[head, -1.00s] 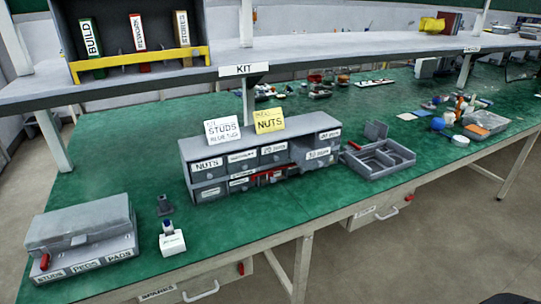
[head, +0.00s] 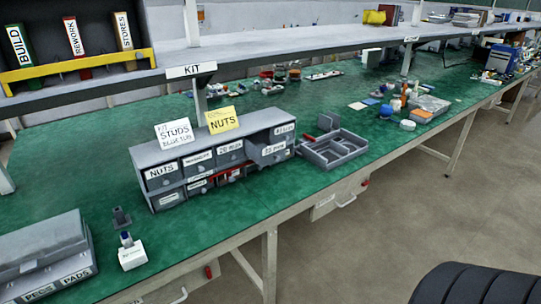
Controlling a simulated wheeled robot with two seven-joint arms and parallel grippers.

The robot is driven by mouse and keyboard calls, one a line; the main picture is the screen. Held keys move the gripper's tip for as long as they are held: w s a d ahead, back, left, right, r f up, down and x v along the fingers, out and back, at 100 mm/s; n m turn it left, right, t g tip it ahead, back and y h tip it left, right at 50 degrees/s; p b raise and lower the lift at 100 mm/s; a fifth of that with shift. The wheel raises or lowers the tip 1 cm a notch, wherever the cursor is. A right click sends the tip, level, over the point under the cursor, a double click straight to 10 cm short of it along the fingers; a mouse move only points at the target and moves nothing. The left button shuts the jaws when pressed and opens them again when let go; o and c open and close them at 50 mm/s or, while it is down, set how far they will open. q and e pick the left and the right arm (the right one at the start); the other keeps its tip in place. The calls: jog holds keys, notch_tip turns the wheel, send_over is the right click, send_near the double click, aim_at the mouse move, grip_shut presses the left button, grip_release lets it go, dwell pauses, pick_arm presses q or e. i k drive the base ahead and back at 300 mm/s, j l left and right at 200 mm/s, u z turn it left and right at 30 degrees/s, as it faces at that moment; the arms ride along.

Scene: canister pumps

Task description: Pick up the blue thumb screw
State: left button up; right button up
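A small blue-topped piece (head: 126,239) stands upright in a white labelled block (head: 132,256) near the front edge of the green bench, at the lower left. It may be the blue thumb screw, but it is too small to tell. Other small blue items (head: 386,111) lie on the far right of the bench, and their shapes are unclear. Neither of my grippers is in view.
A grey drawer unit (head: 217,150) with labelled drawers stands mid-bench, one drawer at its right end seeming pulled out. A grey divided tray (head: 333,150) is right of it. A grey case (head: 42,247) sits at lower left. A shelf (head: 300,55) overhangs the back.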

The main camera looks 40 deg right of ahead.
aim_at(124, 234)
jog(key=z, duration=0.4)
jog(key=j+z, duration=0.4)
jog(key=k+j+z, duration=0.15)
jog(key=z, duration=0.3)
jog(key=k+j+z, duration=0.15)
jog(key=z, duration=0.25)
jog(key=k+j, duration=0.2)
jog(key=j, duration=0.15)
